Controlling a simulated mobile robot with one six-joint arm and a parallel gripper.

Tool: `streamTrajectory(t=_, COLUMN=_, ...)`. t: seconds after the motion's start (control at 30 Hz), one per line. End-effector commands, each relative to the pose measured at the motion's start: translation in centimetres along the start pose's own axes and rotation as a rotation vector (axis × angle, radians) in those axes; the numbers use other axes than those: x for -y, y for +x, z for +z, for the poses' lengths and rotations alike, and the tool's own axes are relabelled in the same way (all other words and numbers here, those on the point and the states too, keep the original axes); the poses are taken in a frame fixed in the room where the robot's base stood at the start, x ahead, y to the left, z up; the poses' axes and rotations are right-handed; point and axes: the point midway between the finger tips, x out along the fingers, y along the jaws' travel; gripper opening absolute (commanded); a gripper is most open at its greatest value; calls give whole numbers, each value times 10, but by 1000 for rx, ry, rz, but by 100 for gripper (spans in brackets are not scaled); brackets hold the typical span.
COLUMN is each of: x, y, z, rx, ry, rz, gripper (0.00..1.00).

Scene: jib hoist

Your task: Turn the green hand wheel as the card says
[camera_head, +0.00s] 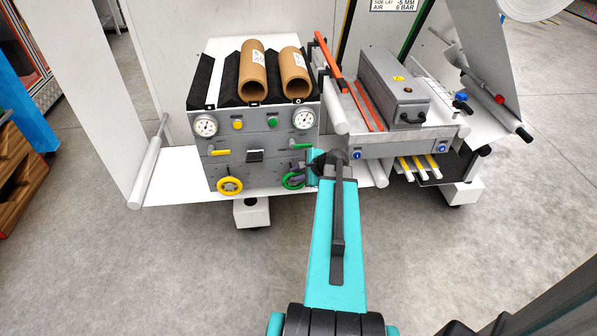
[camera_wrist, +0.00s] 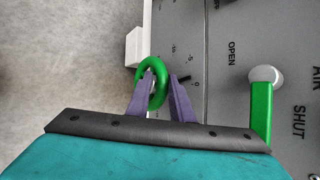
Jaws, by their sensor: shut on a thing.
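The green hand wheel (camera_head: 292,181) is on the lower right of the grey panel (camera_head: 262,172), partly hidden behind my gripper (camera_head: 304,179) in the head view. In the wrist view the wheel (camera_wrist: 152,78) shows as a green ring between the purple fingers of my gripper (camera_wrist: 162,88), which is shut on its rim. A dial scale with small numbers, -5 and 0 among them, and a dark pointer (camera_wrist: 184,80) lie just right of the fingers. The card (camera_head: 395,4) at the top reads "SIDE LAY -5 MM" and "AIR 6 BAR".
A green lever (camera_wrist: 262,105) stands close right of my gripper, by the words OPEN and SHUT; the head view shows it too (camera_head: 300,146). A yellow hand wheel (camera_head: 230,186) is to the left. Two gauges and cardboard rolls (camera_head: 252,75) are above. Floor in front is clear.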

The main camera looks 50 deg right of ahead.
Motion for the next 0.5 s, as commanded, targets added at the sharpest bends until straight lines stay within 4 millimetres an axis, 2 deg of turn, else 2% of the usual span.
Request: streamTrajectory(t=0.5, x=-1, y=6, z=16, rx=-240, ry=-157, rz=54, gripper=0)
